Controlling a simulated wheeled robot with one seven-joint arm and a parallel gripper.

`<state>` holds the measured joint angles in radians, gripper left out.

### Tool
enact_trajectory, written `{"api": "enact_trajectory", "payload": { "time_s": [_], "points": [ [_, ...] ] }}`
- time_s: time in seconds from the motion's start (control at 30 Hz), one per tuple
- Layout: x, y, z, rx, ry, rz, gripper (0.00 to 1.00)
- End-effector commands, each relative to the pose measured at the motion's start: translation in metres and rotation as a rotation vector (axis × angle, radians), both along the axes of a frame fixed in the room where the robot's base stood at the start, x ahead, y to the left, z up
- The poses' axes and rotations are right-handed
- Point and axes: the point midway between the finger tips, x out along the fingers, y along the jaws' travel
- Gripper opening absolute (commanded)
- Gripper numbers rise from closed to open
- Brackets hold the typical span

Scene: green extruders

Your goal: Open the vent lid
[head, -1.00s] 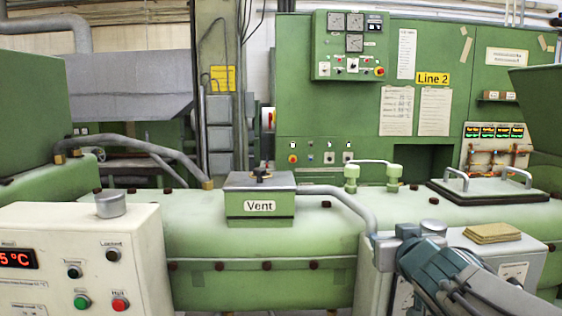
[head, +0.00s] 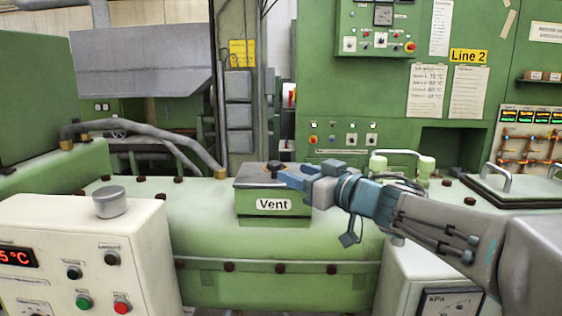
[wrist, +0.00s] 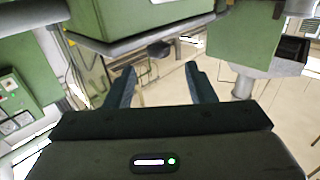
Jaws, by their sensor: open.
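The vent box (head: 262,204) is a green box labelled "Vent" on top of the long green extruder barrel. Its grey lid (head: 250,172) lies flat and closed, with a dark knob (head: 275,166) on top. My gripper (head: 285,177) is at the lid's right side, close to the knob in the head view; whether it touches is unclear. In the wrist view my gripper (wrist: 160,82) shows two dark blue fingers spread apart with nothing between them. A green box with a grey plate edge hangs at the top of that view; I cannot tell whether it is the vent box.
A white control box (head: 80,260) with a grey cylindrical cap (head: 110,203) stands at front left. A gauge cabinet (head: 425,275) is below my arm. A grey hose (head: 150,135) runs behind the barrel at left. A hatch with two handles (head: 525,190) lies at right.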

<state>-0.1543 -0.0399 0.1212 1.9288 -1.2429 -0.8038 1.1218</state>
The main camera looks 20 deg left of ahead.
Motion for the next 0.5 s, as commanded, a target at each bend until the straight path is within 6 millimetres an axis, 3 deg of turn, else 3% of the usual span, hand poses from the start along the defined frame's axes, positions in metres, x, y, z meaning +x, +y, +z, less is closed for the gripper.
{"api": "enact_trajectory", "payload": {
  "time_s": [0.2, 0.5],
  "points": [
    [0.024, 0.038, 0.002, 0.001, 0.001, 0.0, 0.5],
    [0.042, 0.066, 0.0, 0.001, 0.001, -0.003, 0.5]
  ]
}}
